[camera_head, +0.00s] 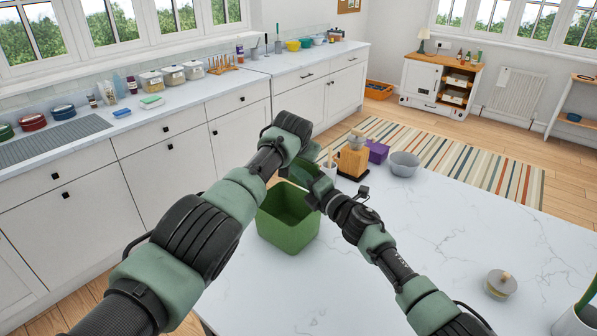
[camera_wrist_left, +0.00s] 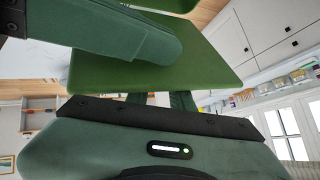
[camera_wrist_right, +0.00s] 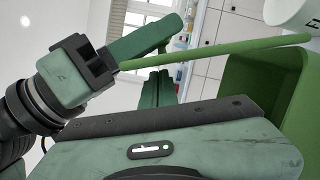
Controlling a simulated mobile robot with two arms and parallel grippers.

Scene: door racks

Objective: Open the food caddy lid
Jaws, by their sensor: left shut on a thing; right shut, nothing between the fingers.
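The green food caddy (camera_head: 287,228) stands on the white marble worktop with its top open and its inside empty. Its lid (camera_head: 302,170) is raised and tilted at the far side of the opening, partly hidden by my arms. The lid is a flat green panel in the left wrist view (camera_wrist_left: 165,70) and a thin edge in the right wrist view (camera_wrist_right: 220,52). My left gripper (camera_head: 311,152) is shut on the lid; its fingertips are largely hidden. My right gripper (camera_head: 314,185) is shut and empty above the caddy's rim, close to the lid and left gripper.
A wooden-based grinder (camera_head: 352,160), a white cup (camera_head: 329,168), a purple box (camera_head: 377,151) and a grey bowl (camera_head: 404,164) stand behind the caddy. A lidded jar (camera_head: 500,284) sits at right. The worktop's middle is clear.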

